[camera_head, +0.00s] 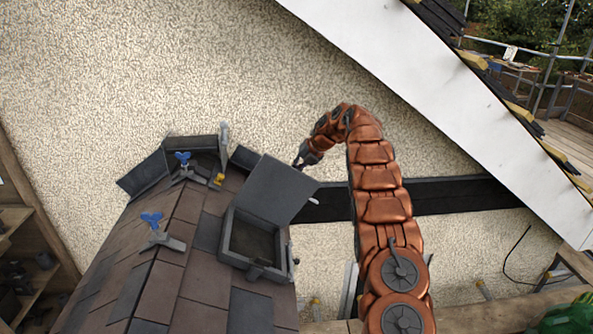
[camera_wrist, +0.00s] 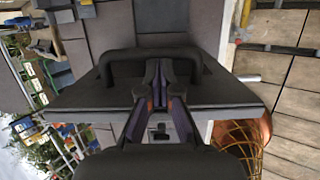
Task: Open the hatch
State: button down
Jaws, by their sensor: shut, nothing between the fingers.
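The hatch is a grey box frame (camera_head: 226,236) set in the tiled roof in the head view. Its flat grey lid (camera_head: 277,187) stands raised and tilted, and the dark opening shows below it. My gripper (camera_head: 299,164) is by the lid's upper right edge. In the wrist view my gripper (camera_wrist: 160,66) is shut and empty, with its fingertips at the dark arched handle (camera_wrist: 150,53) on the lid (camera_wrist: 85,93). The handle's bar passes just beyond the fingertips. I cannot tell whether they touch it.
Two blue-knobbed clamps (camera_head: 151,219) (camera_head: 183,158) sit on the roof tiles (camera_head: 160,285) left of the hatch. Dark ridge pieces (camera_head: 146,174) stand at the roof's top. A dark horizontal beam (camera_head: 450,196) runs along the pebbled wall behind my arm.

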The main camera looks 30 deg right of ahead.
jog(key=shift+w+d+f+p, duration=0.1)
jog(key=shift+w+d+p, duration=0.1)
jog(key=shift+w, duration=0.3)
jog(key=shift+w+d+p, duration=0.15)
jog(key=shift+w+p, duration=0.05)
jog(key=shift+w, duration=0.25)
dwell(0.5)
jog(key=v, duration=0.2)
jog(key=shift+s+d+r, duration=0.1)
jog(key=shift+d+r, duration=0.1)
jog(key=shift+r, duration=0.2)
jog(key=s+d+r, duration=0.1)
jog(key=s+d, duration=0.7)
jog(key=s, duration=0.2)
jog(key=shift+s+r, duration=0.25)
jog(key=shift+s, duration=0.1)
dwell(0.5)
jog(key=shift+d, duration=0.1)
